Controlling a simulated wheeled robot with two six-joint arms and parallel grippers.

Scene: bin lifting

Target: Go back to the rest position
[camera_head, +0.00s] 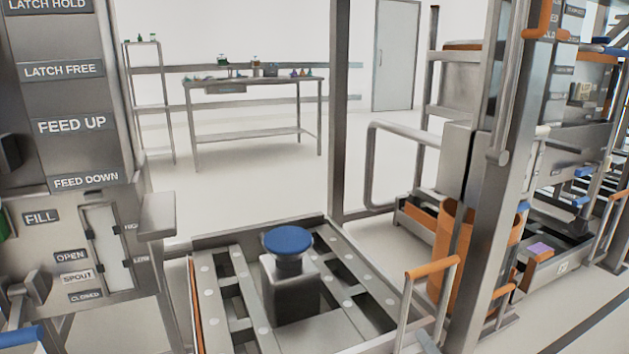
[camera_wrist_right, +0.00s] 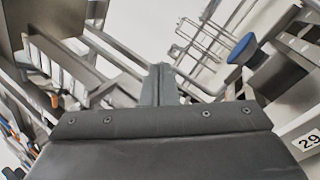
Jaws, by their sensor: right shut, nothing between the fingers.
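My right gripper (camera_wrist_right: 158,85) shows in the right wrist view, with its grey fingers together and nothing between them. The dark wrist housing fills the lower part of that view. A small grey piece at the bottom edge of the head view may be part of my right arm, but I cannot tell. My left gripper is not in view. A grey block with a round blue top (camera_head: 288,241) stands on a metal frame (camera_head: 232,300) in the head view. A blue-topped part (camera_wrist_right: 243,48) also shows at the upper right of the wrist view, apart from the fingers.
A labelled control panel (camera_head: 75,125) stands close at the left. A metal post and an orange-handled rail (camera_head: 432,268) stand at the right. A bench (camera_head: 255,85) and shelf (camera_head: 150,90) are at the back. Open floor (camera_head: 225,190) lies between bench and frame.

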